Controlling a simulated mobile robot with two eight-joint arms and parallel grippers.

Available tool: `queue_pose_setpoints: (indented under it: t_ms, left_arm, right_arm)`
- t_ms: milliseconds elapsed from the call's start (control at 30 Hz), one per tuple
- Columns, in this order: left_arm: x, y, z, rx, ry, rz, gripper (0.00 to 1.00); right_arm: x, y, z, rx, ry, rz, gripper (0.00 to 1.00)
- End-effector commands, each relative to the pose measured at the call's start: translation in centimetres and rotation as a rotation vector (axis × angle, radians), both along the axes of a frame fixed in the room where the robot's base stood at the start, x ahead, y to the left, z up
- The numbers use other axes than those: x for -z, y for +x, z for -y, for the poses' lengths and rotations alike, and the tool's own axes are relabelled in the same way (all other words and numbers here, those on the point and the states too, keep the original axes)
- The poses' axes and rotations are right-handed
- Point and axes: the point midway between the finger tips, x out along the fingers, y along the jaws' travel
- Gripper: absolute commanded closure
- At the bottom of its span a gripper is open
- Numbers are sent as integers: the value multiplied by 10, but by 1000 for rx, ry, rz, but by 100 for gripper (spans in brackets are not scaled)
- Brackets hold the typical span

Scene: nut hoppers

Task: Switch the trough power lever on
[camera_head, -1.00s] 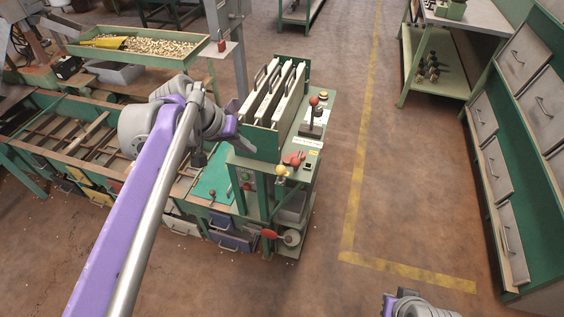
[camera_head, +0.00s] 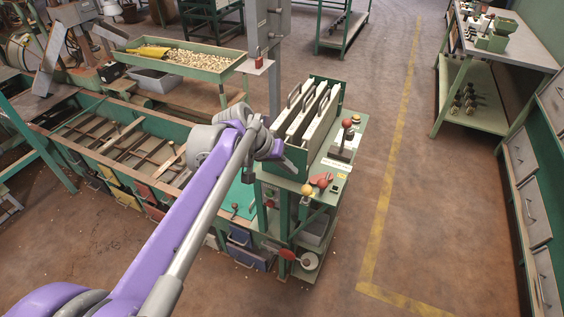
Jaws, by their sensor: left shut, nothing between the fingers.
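The control stand (camera_head: 318,198) is a green bench end with several levers. An upright lever with a red ball knob (camera_head: 347,123) stands on its top, behind a small white label (camera_head: 336,164). A red and orange lever (camera_head: 320,182) lies nearer the front edge. A red-handled crank (camera_head: 287,255) is lower down. I cannot tell which of them is the trough power lever. My left gripper (camera_head: 294,166) is shut and empty, just left of the stand's top, near the white plates. Part of it blends with the stand behind. My right gripper is not in view.
The long green trough (camera_head: 110,165) with wooden slats runs left from the stand. White upright plates (camera_head: 308,112) in a green frame stand beside the levers. A tray of nuts (camera_head: 190,60) is behind. Open brown floor (camera_head: 400,170) lies to the right.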

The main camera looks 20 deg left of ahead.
Motion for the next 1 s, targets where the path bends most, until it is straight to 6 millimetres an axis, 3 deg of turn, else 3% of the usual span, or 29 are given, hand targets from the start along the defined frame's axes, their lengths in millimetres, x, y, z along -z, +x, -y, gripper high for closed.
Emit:
queue_pose_setpoints:
  t_ms: [133, 400, 1000]
  left_arm:
    - [27, 13, 12, 2, 0, 0, 100]
    - [32, 18, 45, 2, 1, 0, 100]
    - [32, 20, 55, 0, 0, 0, 100]
  right_arm:
    - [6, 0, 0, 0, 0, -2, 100]
    - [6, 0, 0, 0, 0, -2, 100]
    - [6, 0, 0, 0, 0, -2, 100]
